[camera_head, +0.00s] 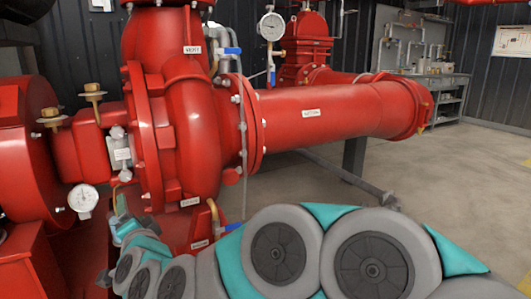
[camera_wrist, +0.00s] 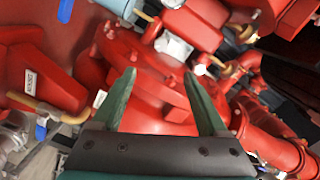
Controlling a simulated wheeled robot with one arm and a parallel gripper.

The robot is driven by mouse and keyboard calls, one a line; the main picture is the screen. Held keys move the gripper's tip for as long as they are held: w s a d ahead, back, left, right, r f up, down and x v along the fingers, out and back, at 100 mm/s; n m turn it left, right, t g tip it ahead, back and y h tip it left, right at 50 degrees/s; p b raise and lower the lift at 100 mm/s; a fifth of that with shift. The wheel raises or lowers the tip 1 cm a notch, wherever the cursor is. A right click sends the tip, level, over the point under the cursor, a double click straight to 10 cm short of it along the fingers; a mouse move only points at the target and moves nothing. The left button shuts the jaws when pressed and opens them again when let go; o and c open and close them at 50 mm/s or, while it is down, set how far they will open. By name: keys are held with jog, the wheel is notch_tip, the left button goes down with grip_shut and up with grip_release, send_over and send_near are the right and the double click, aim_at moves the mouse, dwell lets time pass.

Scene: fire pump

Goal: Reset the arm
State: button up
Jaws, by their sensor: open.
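My arm (camera_head: 275,255), grey and teal, stretches across the bottom of the head view from the lower right to the left. Its far end sits low in front of the red pump casing (camera_head: 195,125). My gripper (camera_wrist: 160,74) shows in the wrist view with its two green fingers spread apart and nothing between them. The red casing (camera_wrist: 150,95) lies beyond the fingers; I cannot tell the exact gap. In the head view the gripper is small and partly hidden by the wrist, below the small grey box (camera_head: 121,152) on the pump.
A red pipe (camera_head: 335,110) runs right from the pump. A white gauge (camera_head: 83,201) is left of my gripper, and another gauge (camera_head: 271,27) stands higher up. Blue-handled valves (camera_head: 228,51) stick out near the pipe. Open floor (camera_head: 470,160) lies to the right.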

jog(key=s+d+f+n+g+h+p, duration=0.2)
jog(key=s+d+n+g, duration=0.15)
jog(key=d, duration=0.55)
jog(key=s+d+f+n+g+h+p, duration=0.1)
jog(key=s+d+f+n+g+p, duration=0.15)
jog(key=s+d, duration=0.45)
jog(key=s+d+f+n+g+h+p, duration=0.2)
jog(key=s+d+f+g, duration=0.15)
jog(key=d, duration=0.65)
jog(key=s+d+m+g+h+p, duration=0.1)
jog(key=s+d+g+h+p, duration=0.2)
jog(key=s+d, duration=1.4)
jog(key=d+g+h, duration=0.1)
jog(key=g, duration=0.3)
jog(key=shift+s+m, duration=0.3)
jog(key=shift+s, duration=0.05)
jog(key=shift+a, duration=0.1)
